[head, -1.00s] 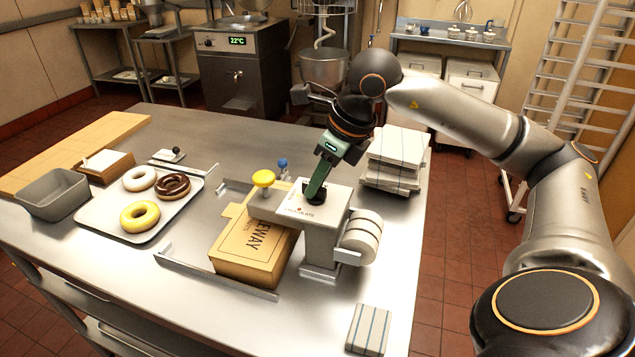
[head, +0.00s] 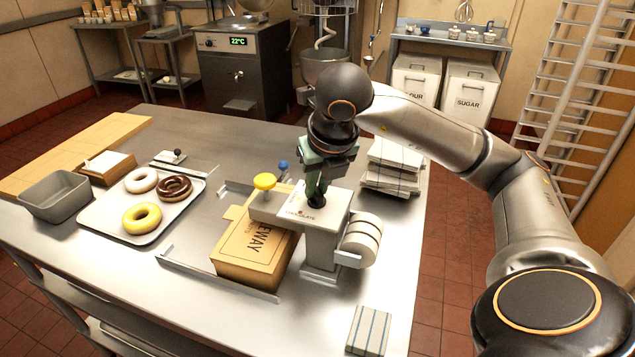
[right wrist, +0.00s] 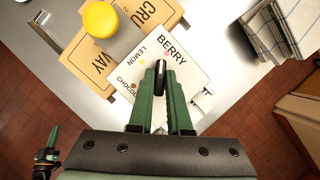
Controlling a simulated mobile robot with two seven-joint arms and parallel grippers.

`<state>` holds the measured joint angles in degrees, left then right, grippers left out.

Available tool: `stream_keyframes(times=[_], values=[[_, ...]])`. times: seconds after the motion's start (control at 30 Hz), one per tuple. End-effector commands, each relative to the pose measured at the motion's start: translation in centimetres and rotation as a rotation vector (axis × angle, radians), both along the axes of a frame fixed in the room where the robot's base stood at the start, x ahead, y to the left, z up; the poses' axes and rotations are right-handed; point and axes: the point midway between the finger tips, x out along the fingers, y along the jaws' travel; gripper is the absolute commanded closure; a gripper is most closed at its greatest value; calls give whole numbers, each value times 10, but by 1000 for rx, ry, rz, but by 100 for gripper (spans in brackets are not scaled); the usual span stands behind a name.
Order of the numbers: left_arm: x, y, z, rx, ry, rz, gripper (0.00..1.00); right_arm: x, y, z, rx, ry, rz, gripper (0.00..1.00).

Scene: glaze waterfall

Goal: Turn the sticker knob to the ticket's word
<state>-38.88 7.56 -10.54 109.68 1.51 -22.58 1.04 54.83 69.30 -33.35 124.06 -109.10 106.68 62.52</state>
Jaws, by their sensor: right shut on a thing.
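The sticker machine (head: 322,226) stands on the table with words printed on its top plate. In the right wrist view the plate (right wrist: 185,72) reads LEMON, BERRY and a partly hidden CHOCOLATE, each with a coloured dot. My right gripper (head: 316,190) points down at the plate and is shut on the black knob (right wrist: 160,78). The knob's long ridge points up in the wrist view, near the berry dot; its exact setting is unclear. I see no readable ticket word. A green finger, apparently my left gripper (right wrist: 52,137), shows at the lower left of the wrist view.
A cardboard box (head: 252,255) lies beneath the machine's arm with the yellow button (head: 264,181). A tray (head: 110,223) holds three doughnuts to the left.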

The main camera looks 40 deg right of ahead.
Motion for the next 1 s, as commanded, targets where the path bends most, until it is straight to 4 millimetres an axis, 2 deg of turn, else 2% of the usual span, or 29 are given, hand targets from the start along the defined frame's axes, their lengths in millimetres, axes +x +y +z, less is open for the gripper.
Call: stream_keyframes(times=[0.53, 0.57, 0.8, 1.0], values=[[0, 0, 1, 0, 0, 0, 100, 1, 0, 1, 0, -3, -28, 100], [0, 0, 1, 0, 0, 0, 100, 1, 0, 1, 0, -3, -28, 82], [0, 0, 1, 0, 0, 0, 100, 0, 0, 0, 0, -1, -26, 55], [0, 0, 1, 0, 0, 0, 100, 0, 0, 0, 0, 0, -26, 54]])
